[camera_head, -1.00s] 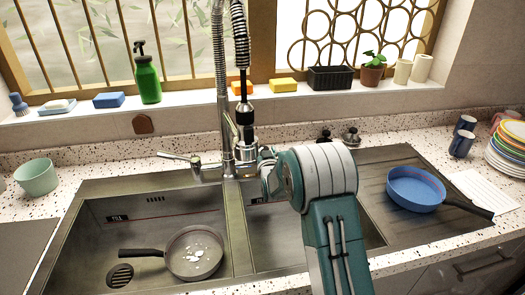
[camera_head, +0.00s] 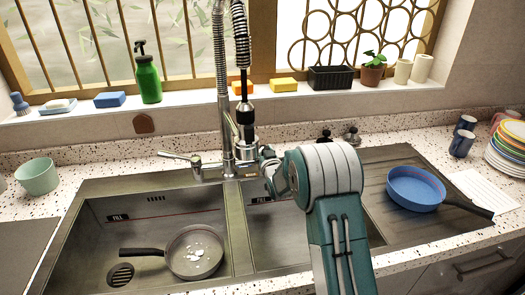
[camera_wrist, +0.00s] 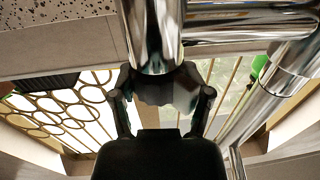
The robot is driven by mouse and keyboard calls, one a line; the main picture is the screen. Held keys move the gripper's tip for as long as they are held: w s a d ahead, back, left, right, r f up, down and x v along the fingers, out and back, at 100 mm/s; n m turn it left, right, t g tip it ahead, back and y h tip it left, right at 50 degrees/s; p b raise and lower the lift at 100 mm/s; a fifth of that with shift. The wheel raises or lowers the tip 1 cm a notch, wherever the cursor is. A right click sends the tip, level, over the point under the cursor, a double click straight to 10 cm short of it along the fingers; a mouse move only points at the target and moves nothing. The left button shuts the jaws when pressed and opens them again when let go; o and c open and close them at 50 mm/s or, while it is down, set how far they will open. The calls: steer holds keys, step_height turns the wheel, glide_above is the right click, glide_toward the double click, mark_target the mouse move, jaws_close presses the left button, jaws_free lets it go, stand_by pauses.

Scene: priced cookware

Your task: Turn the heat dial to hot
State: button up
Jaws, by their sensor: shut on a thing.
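The heat dial (camera_wrist: 168,88) is a dark, faceted knob at the end of a chrome tap cylinder (camera_wrist: 152,35) in the wrist view. My gripper (camera_wrist: 163,98) has one finger on each side of the dial and is shut on it. Any hot or cold marking is not visible, so the dial's setting cannot be read. In the head view, my gripper (camera_head: 266,158) is beside the base of the tall chrome tap (camera_head: 224,110), right of its spout. The dial cannot be made out there.
A lever (camera_head: 180,156) sticks out left of the tap. The left basin holds a grey pan (camera_head: 195,252); a blue pan (camera_head: 415,187) sits on the drainboard (camera_head: 390,230). Two small knobs (camera_head: 350,137) stand behind the sink. Sponges, a green bottle (camera_head: 147,78) and pots line the sill.

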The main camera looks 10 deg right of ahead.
steer(key=n+g+y, duration=0.1)
steer(key=n+y, duration=0.1)
steer(key=y, duration=0.1)
steer(key=n+g+y, duration=0.1)
steer(key=n+y, duration=0.1)
steer(key=y, duration=0.1)
steer(key=shift+d+n+y, duration=0.15)
steer(key=shift+n+y, duration=0.15)
steer(key=shift+y, duration=0.1)
steer(key=shift+r+n+g+y, duration=0.1)
steer(key=shift+n+g+y, duration=0.65)
steer(key=shift+y, duration=0.35)
steer(key=shift+n, duration=0.25)
steer(key=shift+w, duration=0.1)
steer(key=o, duration=1.1)
